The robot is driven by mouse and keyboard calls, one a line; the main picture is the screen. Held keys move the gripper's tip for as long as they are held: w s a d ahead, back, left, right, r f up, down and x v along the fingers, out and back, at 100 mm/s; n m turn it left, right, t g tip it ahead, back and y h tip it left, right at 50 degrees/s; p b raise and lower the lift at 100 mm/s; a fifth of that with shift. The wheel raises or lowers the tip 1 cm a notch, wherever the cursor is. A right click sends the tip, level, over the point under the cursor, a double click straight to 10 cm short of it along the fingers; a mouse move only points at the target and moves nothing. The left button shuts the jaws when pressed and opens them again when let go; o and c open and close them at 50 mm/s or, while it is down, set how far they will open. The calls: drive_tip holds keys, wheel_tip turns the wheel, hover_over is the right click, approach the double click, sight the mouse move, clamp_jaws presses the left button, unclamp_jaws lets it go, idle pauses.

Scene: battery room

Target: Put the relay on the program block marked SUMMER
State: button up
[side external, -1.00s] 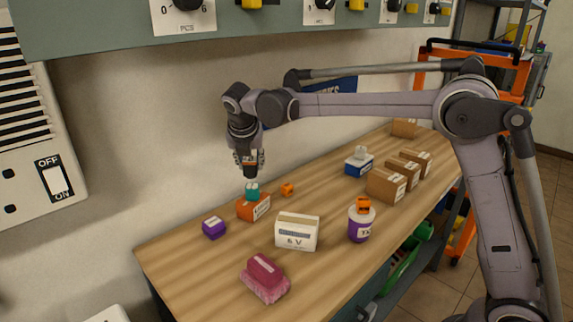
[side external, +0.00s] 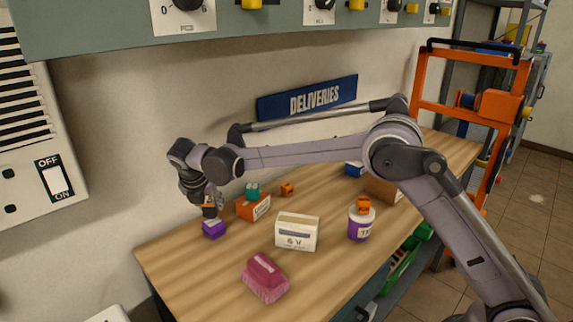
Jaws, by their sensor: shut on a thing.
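My gripper (side external: 209,206) points down at the left part of the bench and is shut on a small dark piece, the relay (side external: 209,212). The relay is mostly hidden by the fingers. It is right above the top of a small purple block (side external: 214,230); I cannot tell whether they touch. The purple block sits on the bench near its back left edge. An orange block (side external: 259,210) with a white label stands to its right, with a teal piece (side external: 253,190) on top. No SUMMER marking is readable on either block.
A small orange piece (side external: 288,189) lies behind. The wall is close behind my gripper.

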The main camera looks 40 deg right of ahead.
drive_tip(key=shift+f, duration=0.8)
drive_tip(key=shift+f, duration=0.1)
drive_tip(key=o, duration=1.2)
drive_tip(key=shift+c, duration=0.2)
